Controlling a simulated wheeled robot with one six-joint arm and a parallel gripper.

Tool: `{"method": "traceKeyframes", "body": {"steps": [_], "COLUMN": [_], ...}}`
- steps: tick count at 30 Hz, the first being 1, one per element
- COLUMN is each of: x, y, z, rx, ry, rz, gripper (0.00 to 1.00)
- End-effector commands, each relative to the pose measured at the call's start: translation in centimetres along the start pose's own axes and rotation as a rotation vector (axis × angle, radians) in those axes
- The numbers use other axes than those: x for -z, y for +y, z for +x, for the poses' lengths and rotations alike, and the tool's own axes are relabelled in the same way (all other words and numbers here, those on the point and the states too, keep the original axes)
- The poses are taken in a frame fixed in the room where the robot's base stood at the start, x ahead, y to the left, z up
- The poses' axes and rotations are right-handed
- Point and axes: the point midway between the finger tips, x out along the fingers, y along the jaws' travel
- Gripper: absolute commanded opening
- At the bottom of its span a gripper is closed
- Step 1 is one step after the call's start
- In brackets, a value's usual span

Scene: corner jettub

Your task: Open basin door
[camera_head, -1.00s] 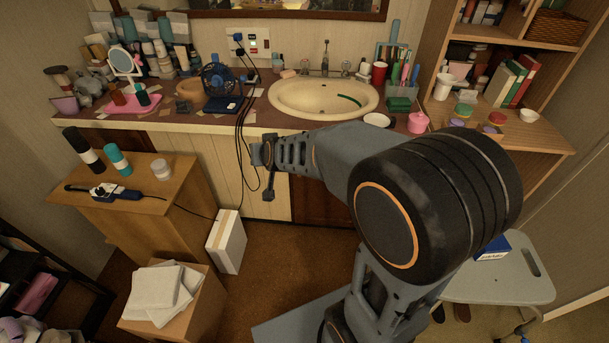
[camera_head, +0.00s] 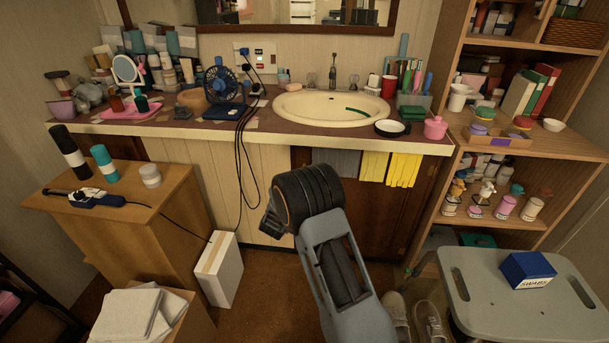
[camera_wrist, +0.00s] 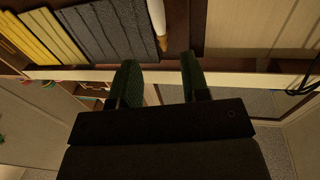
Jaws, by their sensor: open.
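The basin (camera_head: 330,108) is set in a counter above a dark brown wooden cabinet front, the basin door (camera_head: 405,212). A grey cloth (camera_head: 336,162) and yellow cloths (camera_head: 403,169) hang over its upper part. In the wrist view, the grey cloth (camera_wrist: 108,30) and yellow cloths (camera_wrist: 42,37) are at upper left. A slim pale bar (camera_wrist: 157,18), perhaps a handle, lies against dark wood beyond my fingers. My gripper (camera_wrist: 159,64) is open, with nothing between its green-padded fingers. In the head view my arm hides the gripper and part of the door.
A wooden side table (camera_head: 125,215) and a white box (camera_head: 218,268) stand left of the cabinet. Cables hang down the pale panel. On the right are a grey stool (camera_head: 510,300), shoes (camera_head: 430,325) and an open shelf (camera_head: 545,180).

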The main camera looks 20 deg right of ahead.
Motion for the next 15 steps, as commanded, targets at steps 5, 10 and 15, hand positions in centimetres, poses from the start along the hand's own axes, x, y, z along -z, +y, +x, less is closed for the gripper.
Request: {"method": "traceKeyframes", "body": {"steps": [5, 10, 15], "x": [-0.2, -0.2, -0.1], "y": [0.1, 0.1, 0.0], "z": [3.6, 6.3, 8.1], "rx": [-0.002, 0.0, 0.0], "ry": [0.001, 0.0, 0.0], "rz": [0.001, 0.001, 0.0], "gripper": [0.42, 0.42, 0.42]}}
